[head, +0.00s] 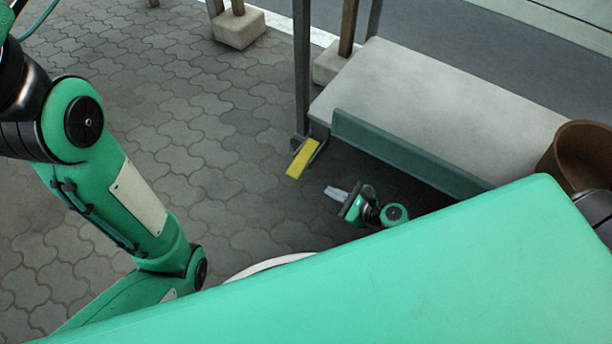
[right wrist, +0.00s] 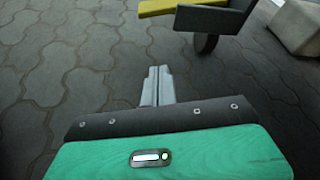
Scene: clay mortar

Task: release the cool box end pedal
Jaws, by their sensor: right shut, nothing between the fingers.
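The end pedal (head: 303,158) is a yellow plate on a dark bracket, low at the near left foot of the stand. It also shows at the top of the right wrist view (right wrist: 176,6), with a dark caster wheel under its bracket. My right gripper (head: 335,192) is low over the paving, a little in front of and right of the pedal in the head view. Its pale fingers (right wrist: 158,84) are shut together and empty, pointing toward the pedal but apart from it. My left arm comes in at the left; its gripper is out of view.
A pale-topped stand (head: 440,110) with a green side rail (head: 400,152) rises beside my right gripper. A brown pot (head: 580,158) is at the right. Concrete post blocks (head: 238,29) stand behind. The paving (head: 190,120) left of the pedal is clear.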

